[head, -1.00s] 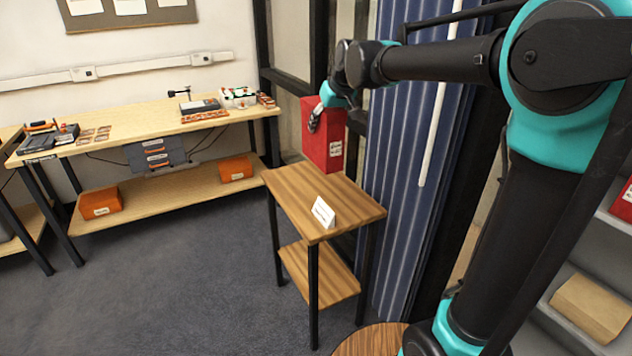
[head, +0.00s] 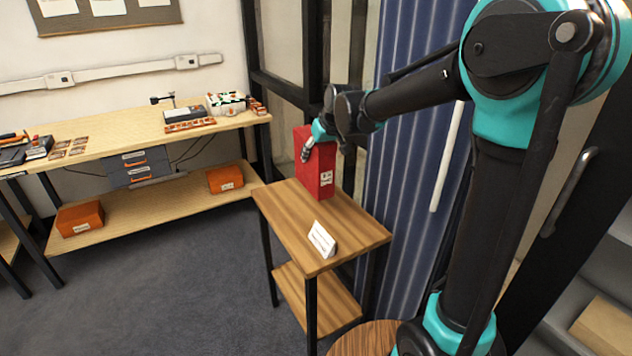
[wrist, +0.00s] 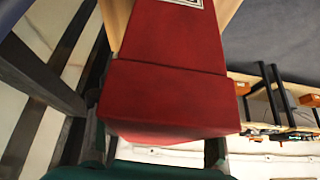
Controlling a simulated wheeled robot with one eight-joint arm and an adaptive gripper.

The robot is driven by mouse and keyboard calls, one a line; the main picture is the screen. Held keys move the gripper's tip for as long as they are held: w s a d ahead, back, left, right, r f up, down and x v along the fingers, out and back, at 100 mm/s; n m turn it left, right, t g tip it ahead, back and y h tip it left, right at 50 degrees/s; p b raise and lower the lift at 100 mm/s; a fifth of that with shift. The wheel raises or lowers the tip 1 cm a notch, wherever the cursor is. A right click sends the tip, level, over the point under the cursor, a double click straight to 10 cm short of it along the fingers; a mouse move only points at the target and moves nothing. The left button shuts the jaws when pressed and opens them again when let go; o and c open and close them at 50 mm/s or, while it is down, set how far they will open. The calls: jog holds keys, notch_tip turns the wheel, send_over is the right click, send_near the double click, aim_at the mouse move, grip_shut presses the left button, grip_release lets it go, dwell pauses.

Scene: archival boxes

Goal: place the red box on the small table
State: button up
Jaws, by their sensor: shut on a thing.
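The red box (head: 316,170) is upright at the far end of the small table (head: 292,208), with a white label low on its side. My gripper (head: 312,143) is shut on its upper part. I cannot tell whether the box's bottom touches the tabletop or hangs just above it. In the wrist view the red box (wrist: 170,85) fills the middle, with the gripper's fingers partly visible on both sides of it. A strip of light wood shows beside it there.
A white folded card (head: 322,240) stands on the small table's near part. A long workbench (head: 110,130) with tools and orange boxes is at the left. A blue ribbed panel (head: 405,150) stands close behind the table. Open floor (head: 210,290) lies at front left.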

aim_at(327, 160)
notch_tip(327, 160, down, 10)
jog(key=shift+r, duration=0.1)
jog(key=shift+c, duration=0.2)
dwell(0.3)
jog(key=o, duration=1.6)
jog(key=v, duration=1.2)
jog(key=s+d+f+m+h, duration=0.1)
jog(key=s+d+f+m, duration=0.2)
jog(key=s+d+f, duration=0.5)
jog(key=s+d+f+m+g+h, duration=0.1)
jog(key=s+d+f+m+h, duration=0.1)
jog(key=s+d+f, duration=0.7)
jog(key=s+d+m, duration=0.1)
jog(key=s+d, duration=0.4)
jog(key=s, duration=0.1)
jog(key=shift+s+h, duration=0.25)
jog(key=shift+h, duration=0.05)
jog(key=shift+d, duration=0.1)
